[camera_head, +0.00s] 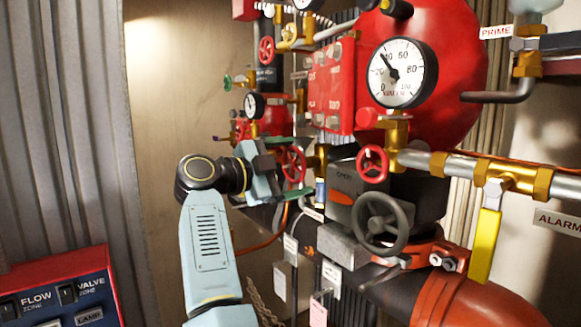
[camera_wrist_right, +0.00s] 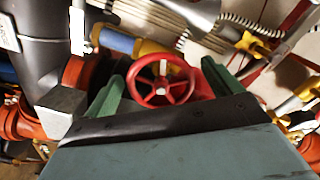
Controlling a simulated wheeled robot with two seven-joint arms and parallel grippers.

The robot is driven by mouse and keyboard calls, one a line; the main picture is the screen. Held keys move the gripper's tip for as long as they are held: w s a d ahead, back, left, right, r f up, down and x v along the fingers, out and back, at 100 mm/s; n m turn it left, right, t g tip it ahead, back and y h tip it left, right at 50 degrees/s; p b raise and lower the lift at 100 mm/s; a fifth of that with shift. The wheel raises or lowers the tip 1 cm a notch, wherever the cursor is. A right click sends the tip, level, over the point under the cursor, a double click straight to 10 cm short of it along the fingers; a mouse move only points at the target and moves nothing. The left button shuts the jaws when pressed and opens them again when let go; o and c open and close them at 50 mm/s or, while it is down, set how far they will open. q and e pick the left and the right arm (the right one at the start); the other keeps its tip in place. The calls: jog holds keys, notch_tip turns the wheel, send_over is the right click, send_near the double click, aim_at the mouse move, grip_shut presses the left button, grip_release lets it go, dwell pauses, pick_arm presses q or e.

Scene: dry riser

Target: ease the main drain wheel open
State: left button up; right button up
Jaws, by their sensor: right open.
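A red spoked handwheel (camera_head: 293,164) is just beyond my right gripper (camera_head: 284,172) in the head view. In the right wrist view the same red wheel (camera_wrist_right: 162,83) shows between the two green fingers of the right gripper (camera_wrist_right: 163,74). The fingers are spread, one on each side of the wheel. I cannot tell whether either finger touches the rim. No label on this wheel can be read, so I cannot confirm it is the main drain wheel. My left gripper is not in view.
A large dark handwheel (camera_head: 381,222) and a smaller red wheel (camera_head: 372,164) are to the right. A yellow lever (camera_head: 485,245) hangs near an orange pipe (camera_head: 470,302). A red panel (camera_head: 62,291) is at lower left. Pipes and gauges crowd the wheel.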

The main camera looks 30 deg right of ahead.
jog(key=s+a+b, duration=0.1)
jog(key=a+b, duration=0.2)
jog(key=a, duration=1)
jog(key=shift+a+b, duration=0.2)
jog(key=shift+b, duration=0.15)
